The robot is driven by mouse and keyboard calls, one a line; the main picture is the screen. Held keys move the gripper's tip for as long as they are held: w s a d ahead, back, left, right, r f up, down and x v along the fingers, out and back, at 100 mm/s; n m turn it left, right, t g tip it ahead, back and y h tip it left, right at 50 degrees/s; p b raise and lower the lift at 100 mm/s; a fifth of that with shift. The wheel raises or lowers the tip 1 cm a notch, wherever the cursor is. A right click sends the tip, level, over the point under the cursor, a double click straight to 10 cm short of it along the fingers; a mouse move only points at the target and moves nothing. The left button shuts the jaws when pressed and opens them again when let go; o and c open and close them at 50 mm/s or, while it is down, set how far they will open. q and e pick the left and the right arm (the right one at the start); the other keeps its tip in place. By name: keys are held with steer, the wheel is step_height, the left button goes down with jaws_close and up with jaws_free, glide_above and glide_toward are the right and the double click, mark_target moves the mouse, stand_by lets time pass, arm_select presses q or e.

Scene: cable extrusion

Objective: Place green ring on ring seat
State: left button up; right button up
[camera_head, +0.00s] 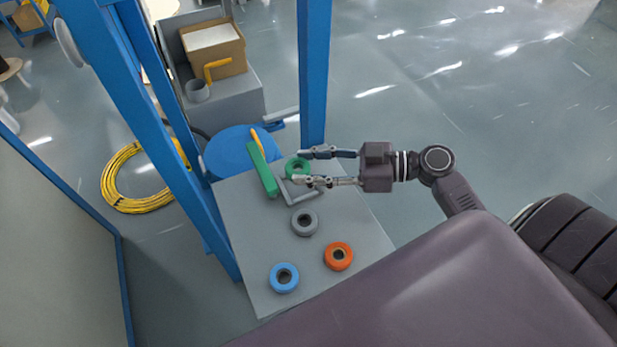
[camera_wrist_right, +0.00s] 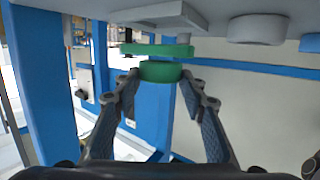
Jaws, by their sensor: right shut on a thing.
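The green ring (camera_head: 297,166) is between the fingers of my right gripper (camera_head: 308,168), which is shut on it, near the back of the grey table. In the right wrist view, the green ring (camera_wrist_right: 160,72) sits between the two fingertips (camera_wrist_right: 160,85). A long green bar (camera_head: 262,170) lies just left of the ring, and it also shows behind the ring in the wrist view (camera_wrist_right: 150,49). A grey angled bracket (camera_head: 297,197) lies in front of the ring. I cannot tell which part is the ring seat. My left gripper is not in view.
A grey ring (camera_head: 304,222), an orange ring (camera_head: 339,256) and a blue ring (camera_head: 284,278) lie on the grey table (camera_head: 243,225). Blue posts (camera_head: 313,75) stand behind and left of it. A blue disc (camera_head: 228,150) and a yellow cable coil (camera_head: 112,185) are beyond.

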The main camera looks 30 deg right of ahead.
mark_target(309, 187)
steer(key=shift+f, duration=0.75)
step_height(309, 187, down, 4)
steer(key=shift+r, duration=0.25)
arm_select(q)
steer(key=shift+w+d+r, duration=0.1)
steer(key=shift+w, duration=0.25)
arm_select(e)
steer(key=shift+f, duration=0.2)
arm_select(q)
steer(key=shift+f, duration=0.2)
arm_select(e)
steer(key=o, duration=0.8)
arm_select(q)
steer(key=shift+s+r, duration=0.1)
arm_select(e)
steer(key=shift+o, duration=0.2)
steer(key=shift+r, duration=0.1)
